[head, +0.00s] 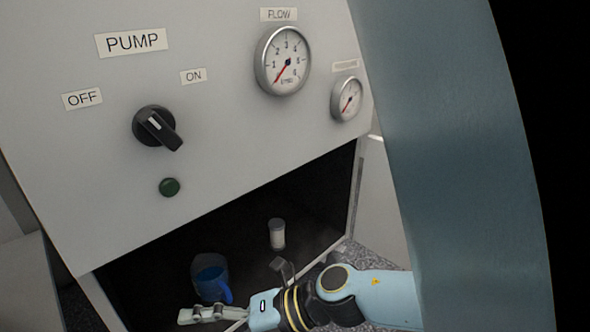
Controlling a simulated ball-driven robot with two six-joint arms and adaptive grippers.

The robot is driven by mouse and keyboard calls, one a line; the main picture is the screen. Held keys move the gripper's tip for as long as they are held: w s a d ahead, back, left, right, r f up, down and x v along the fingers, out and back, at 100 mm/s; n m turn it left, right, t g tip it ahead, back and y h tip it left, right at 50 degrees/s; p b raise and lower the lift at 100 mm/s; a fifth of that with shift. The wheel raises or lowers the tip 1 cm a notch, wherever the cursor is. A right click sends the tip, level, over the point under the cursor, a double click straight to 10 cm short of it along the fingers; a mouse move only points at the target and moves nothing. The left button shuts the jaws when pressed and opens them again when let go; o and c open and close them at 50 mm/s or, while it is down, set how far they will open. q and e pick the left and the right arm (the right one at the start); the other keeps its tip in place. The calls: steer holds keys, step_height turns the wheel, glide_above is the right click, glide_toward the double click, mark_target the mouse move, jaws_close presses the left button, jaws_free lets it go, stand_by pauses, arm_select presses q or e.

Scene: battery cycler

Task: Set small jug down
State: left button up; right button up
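A small blue jug (208,277) stands in the dark recess below the pump panel. Its handle is on the side toward my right gripper. My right gripper (234,291) comes in from the right, low in the head view. Its fingers look spread apart, one reaching left below the jug in the picture and the other up toward the back. I see nothing clamped between them. I cannot tell whether a finger touches the jug. My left gripper is not in view.
A small pale cylinder (277,234) stands in the recess, right of the jug. The grey panel (225,140) overhangs the recess and carries a black pump knob (156,127), a green button (169,187), a flow gauge (283,61) and a smaller gauge (346,98).

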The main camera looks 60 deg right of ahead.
steer(key=s+d+r+m+h, duration=0.2)
steer(key=s+m, duration=0.4)
steer(key=m, duration=0.6)
steer(key=s+d+r+m+h, duration=0.2)
steer(key=s+m+h, duration=0.2)
steer(key=m, duration=0.8)
steer(key=s, duration=0.2)
steer(key=shift+s+h, duration=0.3)
steer(key=shift+h, duration=0.1)
steer(key=shift+f+p, duration=0.1)
steer(key=shift+p, duration=0.25)
